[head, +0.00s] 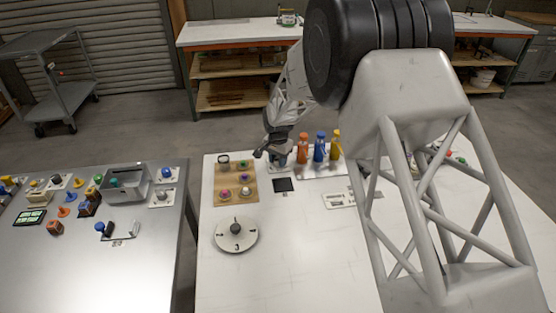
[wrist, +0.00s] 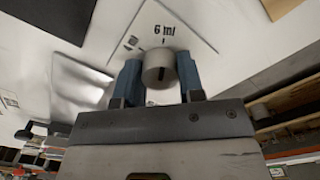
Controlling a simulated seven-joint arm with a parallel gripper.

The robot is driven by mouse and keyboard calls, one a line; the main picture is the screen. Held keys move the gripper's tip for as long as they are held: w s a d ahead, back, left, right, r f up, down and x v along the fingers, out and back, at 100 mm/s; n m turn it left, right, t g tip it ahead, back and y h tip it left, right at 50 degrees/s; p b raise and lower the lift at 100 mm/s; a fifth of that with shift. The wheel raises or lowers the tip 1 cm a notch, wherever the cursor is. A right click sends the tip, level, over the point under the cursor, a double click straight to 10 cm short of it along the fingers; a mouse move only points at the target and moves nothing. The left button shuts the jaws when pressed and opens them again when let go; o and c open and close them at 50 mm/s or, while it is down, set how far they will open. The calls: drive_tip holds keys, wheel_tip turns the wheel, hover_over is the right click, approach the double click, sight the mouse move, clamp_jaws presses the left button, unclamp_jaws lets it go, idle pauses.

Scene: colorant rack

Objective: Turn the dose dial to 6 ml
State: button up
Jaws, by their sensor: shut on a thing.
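The dose dial (wrist: 157,66) is a grey round knob with a dark slot in its face, on a white plate (wrist: 185,32). A "6 ml" label (wrist: 164,30) and a short tick are printed just beyond the knob in the wrist view. Another label to the left is too oblique to read. My gripper (wrist: 158,78) is shut on the knob, one blue finger on each side. The slot's exact pointing relative to the tick is hard to tell. In the head view my gripper (head: 275,151) is at the far side of the white table and largely hides the knob.
Orange, blue and yellow bottles (head: 320,148) stand close right of my gripper. A wooden board with coloured knobs (head: 228,185) lies to the left. A round white disc marked 3 (head: 237,242) is nearer. The table's front is clear.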

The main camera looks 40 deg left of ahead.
drive_tip(key=shift+r, duration=0.1)
drive_tip(key=o, duration=0.9)
drive_tip(key=shift+r, duration=3.85)
